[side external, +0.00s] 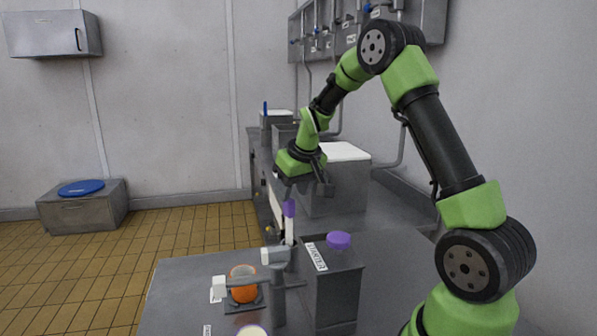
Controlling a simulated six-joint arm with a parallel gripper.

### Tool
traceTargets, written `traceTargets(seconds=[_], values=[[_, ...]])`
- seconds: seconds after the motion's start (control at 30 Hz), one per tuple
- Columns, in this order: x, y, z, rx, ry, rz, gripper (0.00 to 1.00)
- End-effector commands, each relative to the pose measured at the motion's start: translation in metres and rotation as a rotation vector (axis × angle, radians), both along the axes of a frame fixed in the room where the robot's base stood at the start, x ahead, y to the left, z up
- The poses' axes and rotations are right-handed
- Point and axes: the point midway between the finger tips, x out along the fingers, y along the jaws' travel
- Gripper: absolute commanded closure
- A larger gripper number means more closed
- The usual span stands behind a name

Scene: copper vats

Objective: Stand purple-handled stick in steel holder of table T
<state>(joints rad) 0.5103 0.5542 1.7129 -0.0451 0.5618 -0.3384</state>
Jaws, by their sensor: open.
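The stick has a purple handle (289,208) and a pale shaft (289,232). It stands about upright, and its lower end is hidden behind grey metal fittings. My gripper (289,191) points down just above the purple handle and is open. I cannot tell whether the fingers touch the handle. A grey metal post with a crossbar (279,306) stands in front of the stick on the near table (180,285). I cannot tell which part is the steel holder or whether the stick stands in it.
A grey labelled box (334,288) with a purple cap (338,240) stands right of the post. An orange round vessel (243,285) sits left of it. A large box with a white top (343,152) stands behind. The near table's left part is clear.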

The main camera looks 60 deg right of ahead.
Motion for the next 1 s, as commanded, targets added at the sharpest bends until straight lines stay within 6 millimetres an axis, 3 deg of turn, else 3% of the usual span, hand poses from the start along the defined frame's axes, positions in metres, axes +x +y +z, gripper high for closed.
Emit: traceTargets(seconds=[0.2, 0.37, 0.47, 0.57, 0.73, 0.9, 1.0], values=[[-0.015, 0.006, 0.04, -0.003, -0.003, 0.001, 0.54], [-0.02, 0.009, 0.054, 0.0, -0.002, 0.001, 0.54], [-0.025, 0.022, 0.065, 0.006, -0.016, 0.006, 0.54], [-0.036, 0.052, 0.086, 0.022, -0.054, 0.019, 0.54], [-0.081, 0.123, 0.121, 0.09, -0.139, 0.049, 0.54], [-0.141, 0.177, 0.132, 0.182, -0.212, 0.08, 0.54], [-0.169, 0.195, 0.129, 0.231, -0.24, 0.097, 0.54]])
